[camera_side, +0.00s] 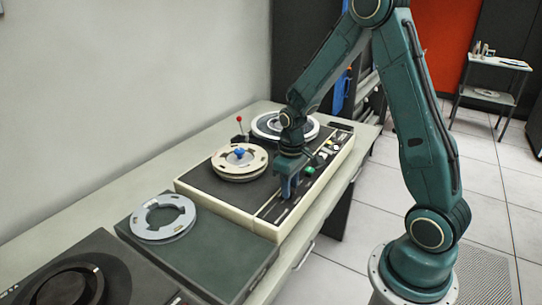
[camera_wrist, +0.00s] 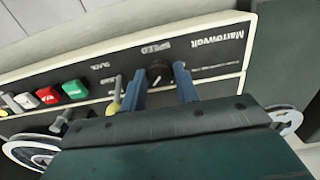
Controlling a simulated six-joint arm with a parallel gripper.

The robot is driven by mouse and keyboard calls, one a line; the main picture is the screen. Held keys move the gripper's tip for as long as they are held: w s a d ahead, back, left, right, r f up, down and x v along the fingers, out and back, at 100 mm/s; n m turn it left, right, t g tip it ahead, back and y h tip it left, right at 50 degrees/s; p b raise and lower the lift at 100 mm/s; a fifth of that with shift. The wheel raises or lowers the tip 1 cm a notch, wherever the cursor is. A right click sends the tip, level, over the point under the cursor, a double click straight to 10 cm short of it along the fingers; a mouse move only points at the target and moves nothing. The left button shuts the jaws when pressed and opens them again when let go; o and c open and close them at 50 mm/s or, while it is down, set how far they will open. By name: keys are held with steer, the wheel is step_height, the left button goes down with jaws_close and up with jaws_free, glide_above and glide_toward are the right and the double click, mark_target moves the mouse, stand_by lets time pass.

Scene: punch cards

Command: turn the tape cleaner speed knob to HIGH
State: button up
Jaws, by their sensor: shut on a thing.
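The tape cleaner (camera_side: 230,207) is a cream-edged machine with a dark top on the bench. Its speed knob (camera_wrist: 158,70) is small, dark and round, beside the upside-down SPEED lettering in the wrist view. My gripper (camera_wrist: 160,76) has its two blue fingers on either side of the knob, shut on it. In the side view my gripper (camera_side: 288,190) points down at the front control strip, and the knob is hidden there. The pointer's setting is too small to read.
Green (camera_wrist: 103,85), red (camera_wrist: 75,91) and white (camera_wrist: 48,96) buttons and a yellow-tipped lever (camera_wrist: 113,106) lie left of the knob in the wrist view. A cream reel (camera_side: 226,163), a red-topped stick (camera_side: 239,120) and a grey ring (camera_side: 163,230) stand nearby in the side view.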

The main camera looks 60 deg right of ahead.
stand_by(0.4)
steer(key=o, duration=1)
steer(key=shift+c, duration=0.2)
steer(key=shift+r, duration=0.1)
step_height(320, 180, up, 14)
steer(key=s+a+r+t, duration=0.2)
steer(key=s+a+r, duration=0.2)
steer(key=s, duration=0.4)
steer(key=s+a+r+t, duration=0.3)
steer(key=s+a+r, duration=0.1)
steer(key=s+a, duration=0.3)
steer(key=shift+s+a+t, duration=0.25)
steer(key=shift+s+t, duration=0.05)
steer(key=shift+s, duration=0.6)
